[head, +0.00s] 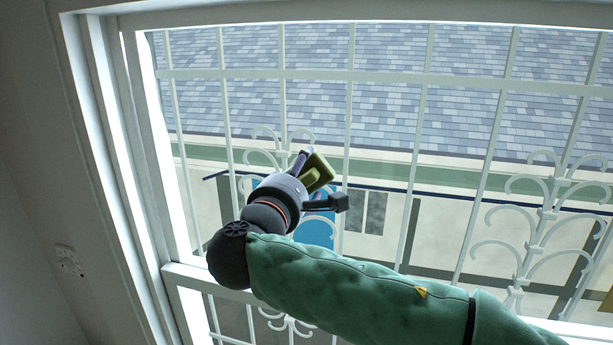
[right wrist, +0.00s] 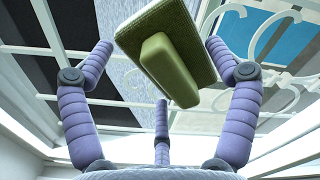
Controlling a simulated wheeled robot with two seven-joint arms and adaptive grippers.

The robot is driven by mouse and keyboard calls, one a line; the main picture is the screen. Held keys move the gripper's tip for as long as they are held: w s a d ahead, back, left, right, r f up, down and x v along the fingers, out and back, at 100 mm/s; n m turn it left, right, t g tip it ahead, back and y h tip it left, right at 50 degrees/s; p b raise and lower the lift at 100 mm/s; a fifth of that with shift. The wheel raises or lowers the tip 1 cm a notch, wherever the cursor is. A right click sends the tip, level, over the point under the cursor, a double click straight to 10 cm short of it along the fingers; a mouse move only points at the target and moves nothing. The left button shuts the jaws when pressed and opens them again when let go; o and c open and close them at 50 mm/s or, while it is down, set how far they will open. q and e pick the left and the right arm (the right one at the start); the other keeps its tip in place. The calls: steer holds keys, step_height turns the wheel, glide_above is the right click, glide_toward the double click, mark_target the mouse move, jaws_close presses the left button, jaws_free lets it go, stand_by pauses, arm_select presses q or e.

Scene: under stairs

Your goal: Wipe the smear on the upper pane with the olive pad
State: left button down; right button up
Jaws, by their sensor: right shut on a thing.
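The olive pad (head: 318,172), a flat block with a raised grip bar, is held by my right gripper (head: 312,180) in front of the window. The upper pane (head: 440,225) fills most of the head view behind the arm. I cannot tell whether the pad touches the glass. No smear can be made out clearly on the pane; part of it is hidden by my arm and gripper. My left gripper is not in view.
A white window frame (head: 130,130) borders the pane at left, with a crossbar (head: 185,272) below. White scrolled bars (head: 352,120) stand behind the glass. A blue patch (head: 320,232) shows behind the gripper. A wall fitting (head: 69,261) is at lower left.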

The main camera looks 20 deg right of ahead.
steer(key=shift+w+a+p, duration=0.3)
steer(key=shift+w+a, duration=0.3)
steer(key=shift+a, duration=0.25)
steer(key=shift+s+a, duration=0.3)
steer(key=shift+s, duration=0.1)
steer(key=shift+b+v, duration=0.35)
steer(key=shift+v, duration=2.1)
steer(key=shift+v, duration=1.5)
